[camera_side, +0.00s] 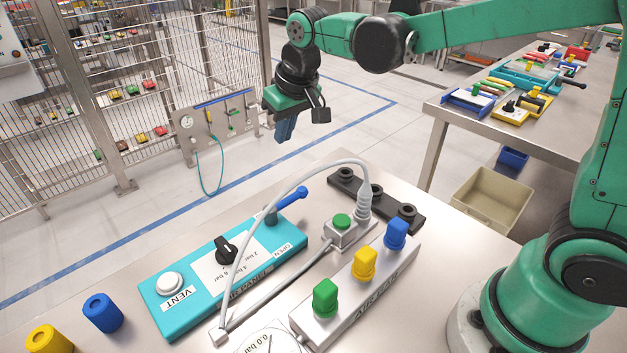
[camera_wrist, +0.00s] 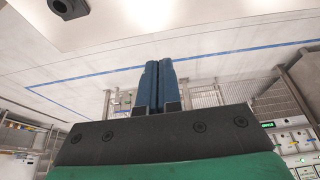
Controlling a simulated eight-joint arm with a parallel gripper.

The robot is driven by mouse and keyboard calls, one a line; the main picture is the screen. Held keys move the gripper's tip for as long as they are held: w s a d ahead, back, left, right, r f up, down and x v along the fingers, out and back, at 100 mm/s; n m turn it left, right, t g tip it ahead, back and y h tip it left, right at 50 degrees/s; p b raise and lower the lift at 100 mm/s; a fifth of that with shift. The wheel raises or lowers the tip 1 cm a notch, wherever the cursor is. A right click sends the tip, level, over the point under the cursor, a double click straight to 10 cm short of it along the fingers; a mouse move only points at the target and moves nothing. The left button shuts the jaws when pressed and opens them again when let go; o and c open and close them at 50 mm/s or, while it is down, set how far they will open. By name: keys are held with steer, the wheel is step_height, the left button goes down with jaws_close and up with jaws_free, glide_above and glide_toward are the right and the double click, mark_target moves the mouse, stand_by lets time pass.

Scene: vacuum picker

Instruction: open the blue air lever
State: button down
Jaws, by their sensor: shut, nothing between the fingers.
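The blue air lever (camera_side: 292,198) sits at the far right corner of the teal air panel (camera_side: 182,315), near the OPEN label. Its handle points up and to the right, away from the panel. My gripper (camera_side: 284,138) is above and beyond the lever, apart from it, with its blue fingers pointing down. In the wrist view my gripper (camera_wrist: 158,65) has its two blue fingers side by side, shut with nothing between them. The lever cannot be made out in the wrist view.
The panel also bears a black knob (camera_side: 227,250) and a white VENT button (camera_side: 170,284). A grey hose (camera_side: 290,187) arches over the panel to a connector by a green button (camera_side: 342,221). A grey block (camera_side: 345,305) with green, yellow and blue caps stands at the right.

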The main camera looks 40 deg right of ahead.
mark_target(287, 204)
steer(key=shift+w+f, duration=0.1)
stand_by(0.3)
steer(key=x, duration=1)
steer(key=shift+s+f, duration=0.2)
steer(key=shift+s, duration=1)
steer(key=shift+s+f, duration=0.15)
steer(key=shift+s, duration=0.65)
